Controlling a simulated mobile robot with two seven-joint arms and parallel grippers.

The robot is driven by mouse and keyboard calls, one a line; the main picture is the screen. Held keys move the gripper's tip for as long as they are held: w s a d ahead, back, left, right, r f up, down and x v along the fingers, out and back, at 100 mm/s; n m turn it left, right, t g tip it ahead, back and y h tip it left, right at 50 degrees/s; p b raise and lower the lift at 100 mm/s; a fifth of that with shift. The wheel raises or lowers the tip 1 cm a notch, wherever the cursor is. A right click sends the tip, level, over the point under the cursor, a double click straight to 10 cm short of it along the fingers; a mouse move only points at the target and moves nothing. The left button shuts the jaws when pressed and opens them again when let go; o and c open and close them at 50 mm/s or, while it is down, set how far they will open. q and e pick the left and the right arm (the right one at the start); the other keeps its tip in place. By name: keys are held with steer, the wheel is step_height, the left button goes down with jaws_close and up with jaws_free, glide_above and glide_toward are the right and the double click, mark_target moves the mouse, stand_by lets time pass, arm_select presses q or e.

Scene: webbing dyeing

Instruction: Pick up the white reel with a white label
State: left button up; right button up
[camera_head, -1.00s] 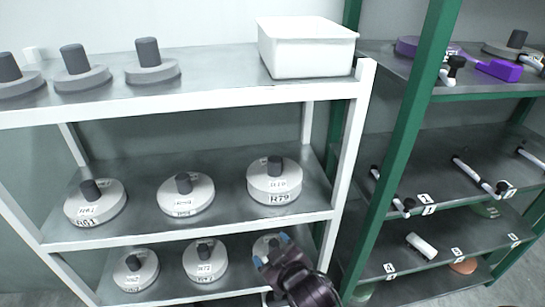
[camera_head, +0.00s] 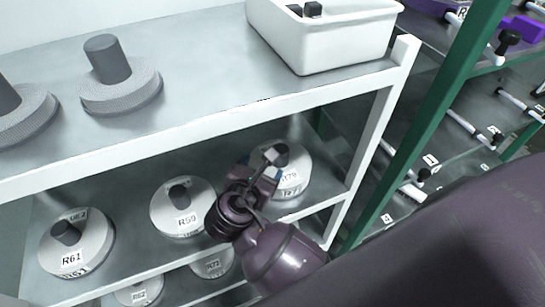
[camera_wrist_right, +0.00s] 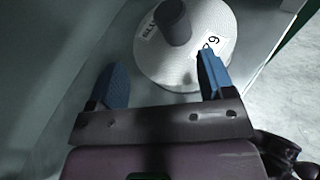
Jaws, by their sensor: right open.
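A white reel with a dark grey knob and a white label reading R79 (camera_head: 293,180) stands on the middle shelf, at its right end. My right gripper (camera_head: 262,166) is in front of it and partly hides it. In the right wrist view the reel (camera_wrist_right: 190,62) lies just ahead of the open blue fingers (camera_wrist_right: 161,66). The right finger overlaps the reel's label edge; the left finger is beside the reel's left side. Whether they touch it I cannot tell. White reels R59 (camera_head: 172,220) and R61 (camera_head: 92,240) stand further left. My left gripper is not in view.
The white shelf's upper board (camera_head: 205,75) hangs over the middle shelf, with grey reels (camera_head: 122,90) and a white bin (camera_head: 340,45) on it. A white post (camera_head: 365,150) and a green post (camera_head: 430,115) stand to the right. More white reels (camera_head: 140,292) are on the lower shelf.

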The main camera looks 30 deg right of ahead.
mark_target(280, 162)
steer(key=w+d+f, duration=0.1)
steer(key=d, duration=0.1)
steer(key=w+d+f+n, duration=0.1)
steer(key=w+d+f, duration=0.1)
steer(key=d, duration=0.1)
steer(key=w+d+f+n, duration=0.1)
steer(key=w+d, duration=0.1)
steer(key=d, duration=0.1)
steer(key=shift+w+f+g, duration=0.15)
steer(key=shift+w+g, duration=0.1)
steer(key=shift+g, duration=0.05)
stand_by(0.3)
jaws_close()
stand_by(0.4)
steer(key=shift+h, duration=0.3)
